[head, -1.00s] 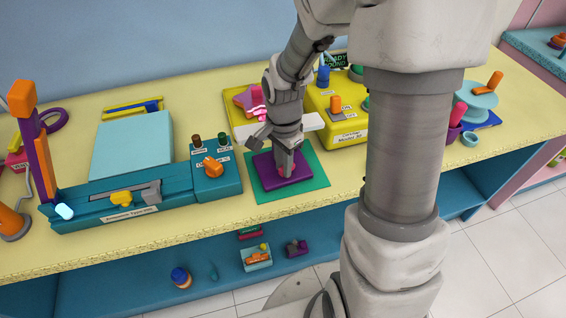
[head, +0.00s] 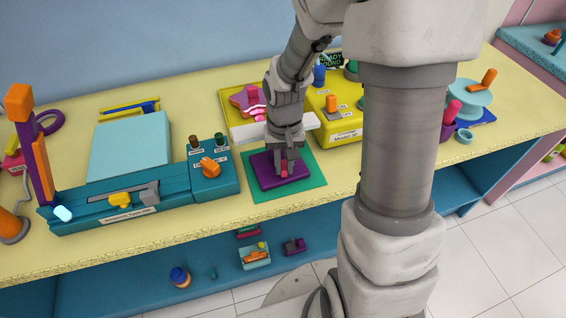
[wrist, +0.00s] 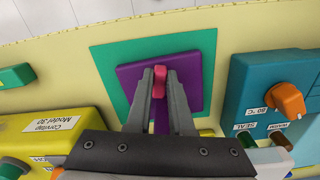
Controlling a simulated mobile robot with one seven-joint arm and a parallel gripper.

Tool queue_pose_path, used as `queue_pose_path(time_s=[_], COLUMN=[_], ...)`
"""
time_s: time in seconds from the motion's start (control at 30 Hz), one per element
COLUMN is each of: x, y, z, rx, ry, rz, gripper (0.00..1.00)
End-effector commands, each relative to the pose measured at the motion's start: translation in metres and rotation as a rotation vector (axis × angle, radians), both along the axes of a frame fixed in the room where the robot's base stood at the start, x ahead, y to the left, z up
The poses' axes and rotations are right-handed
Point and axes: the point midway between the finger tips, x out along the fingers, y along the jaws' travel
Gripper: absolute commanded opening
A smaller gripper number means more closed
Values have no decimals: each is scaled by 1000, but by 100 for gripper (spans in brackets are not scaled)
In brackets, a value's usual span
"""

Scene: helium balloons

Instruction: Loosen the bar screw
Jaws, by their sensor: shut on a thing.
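A small pink knob (wrist: 159,78), which looks like the bar screw, stands on a purple plate (wrist: 196,70). The plate lies on a green mat (wrist: 110,72) on the yellow bench. My gripper (wrist: 160,88) is shut on the pink knob, with one finger on each side of it. In the head view my gripper (head: 285,160) points down over the purple plate (head: 262,172), and the pink knob (head: 284,171) shows between the fingertips. The fingers and my wrist hide part of the plate.
A teal machine (head: 100,213) with an orange knob (head: 210,167) stands to the left. A yellow machine (head: 338,130) stands just right of the mat. A pink star-shaped thing (head: 243,101) lies behind my gripper. A shelf (head: 130,289) holds small items below.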

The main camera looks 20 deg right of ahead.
Motion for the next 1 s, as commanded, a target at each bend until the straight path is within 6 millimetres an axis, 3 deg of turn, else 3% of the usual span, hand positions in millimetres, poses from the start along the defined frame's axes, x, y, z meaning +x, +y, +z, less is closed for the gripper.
queue_pose_path(time_s=[0.4, 0.93, 0.97, 1.0], x=[0, 0, 0, 0], y=[-2, -2, -2, -2], z=[1, 0, 0, 0], rx=[0, 0, 0, 0], ry=[-1, -2, -2, -2], rz=[173, 194, 194, 193], gripper=[0, 0, 25, 32])
